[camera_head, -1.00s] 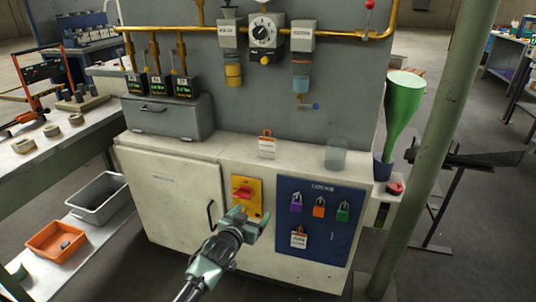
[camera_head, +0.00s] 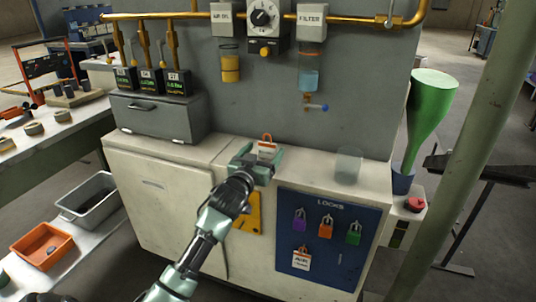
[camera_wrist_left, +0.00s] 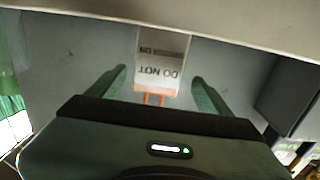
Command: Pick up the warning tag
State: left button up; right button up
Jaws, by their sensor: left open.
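The warning tag (camera_head: 267,147) is a white tag with an orange loop at its top, on the cabinet's top ledge in front of the grey back panel. In the left wrist view the tag (camera_wrist_left: 160,62) appears upside down with "DO NOT" lettering, its orange loop toward my gripper. My left gripper (camera_head: 261,157) is at the ledge, just in front of the tag and hiding its lower part. In the left wrist view my left gripper (camera_wrist_left: 159,77) is open, with the tag between the lines of its two fingers. I cannot tell if they touch it. My right gripper is not in view.
A clear cup (camera_head: 348,165) stands on the ledge to the right. A blue lock board (camera_head: 330,272) on the cabinet front holds several padlocks and another white tag (camera_head: 301,259). A grey box (camera_head: 155,115) is at the left, and a green funnel (camera_head: 428,110) at the right.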

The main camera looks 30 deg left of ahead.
aim_at(267, 153)
pick_arm(q)
jog(key=w, duration=0.2)
jog(key=w+f+b, duration=0.1)
jog(key=w, duration=0.1)
jog(key=shift+a+f, duration=0.1)
jog(key=shift+a, duration=0.15)
jog(key=shift+w+a, duration=0.1)
jog(key=shift+w, duration=0.35)
jog(key=c, duration=1.4)
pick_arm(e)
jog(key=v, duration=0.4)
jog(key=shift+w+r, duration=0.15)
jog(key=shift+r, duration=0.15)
pick_arm(q)
jog(key=shift+c, duration=0.2)
jog(key=shift+r, duration=0.6)
notch_tip(267, 153, up, 9)
jog(key=p, duration=0.2)
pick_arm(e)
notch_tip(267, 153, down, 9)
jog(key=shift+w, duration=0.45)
